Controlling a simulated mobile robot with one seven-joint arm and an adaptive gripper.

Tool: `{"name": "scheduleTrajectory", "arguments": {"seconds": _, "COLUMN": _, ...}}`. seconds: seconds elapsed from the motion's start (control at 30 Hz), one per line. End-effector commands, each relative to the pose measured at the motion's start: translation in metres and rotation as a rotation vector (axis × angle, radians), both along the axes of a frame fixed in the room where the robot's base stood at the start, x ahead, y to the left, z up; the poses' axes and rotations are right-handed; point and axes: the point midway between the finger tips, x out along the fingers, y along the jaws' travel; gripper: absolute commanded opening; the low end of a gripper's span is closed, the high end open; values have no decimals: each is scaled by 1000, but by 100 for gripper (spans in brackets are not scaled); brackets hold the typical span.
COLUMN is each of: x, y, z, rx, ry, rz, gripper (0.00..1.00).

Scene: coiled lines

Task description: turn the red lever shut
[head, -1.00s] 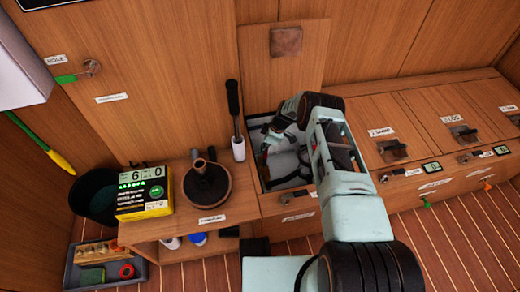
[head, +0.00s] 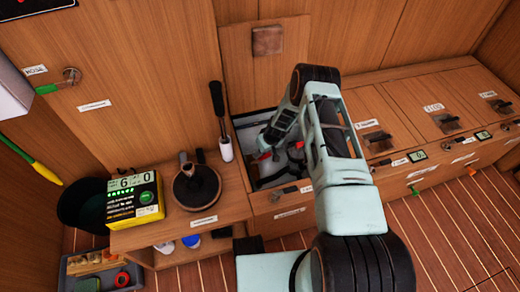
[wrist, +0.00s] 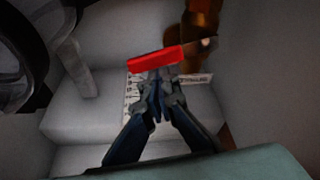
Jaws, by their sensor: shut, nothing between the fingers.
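The red lever (wrist: 155,58) lies nearly level across the wrist view, its right end tilted slightly up. Its right end meets a copper-brown fitting (wrist: 201,22). My gripper (wrist: 162,84) is shut and empty, its fingertips just below the middle of the lever in the picture. I cannot tell whether they touch it. In the head view my arm reaches down into an open locker (head: 247,128). My wrist hides much of the inside there, and I cannot make out the lever clearly.
Pale walls and a step (wrist: 75,125) surround the gripper closely. A dark round shape (wrist: 20,60) stands at upper left. The raised wooden lid (head: 245,65) is behind the locker. A black-handled tool (head: 219,110) and a yellow-black device (head: 134,198) stand to the left.

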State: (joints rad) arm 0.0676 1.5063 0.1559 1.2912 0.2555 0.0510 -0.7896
Motion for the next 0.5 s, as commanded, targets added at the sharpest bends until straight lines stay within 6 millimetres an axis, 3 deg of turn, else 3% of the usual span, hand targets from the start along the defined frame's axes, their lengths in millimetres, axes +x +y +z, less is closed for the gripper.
{"name": "scheduleTrajectory", "arguments": {"seconds": 0.5, "x": -18, "y": -9, "z": -3, "rx": 0, "ry": 10, "rz": -261, "gripper": 0}}
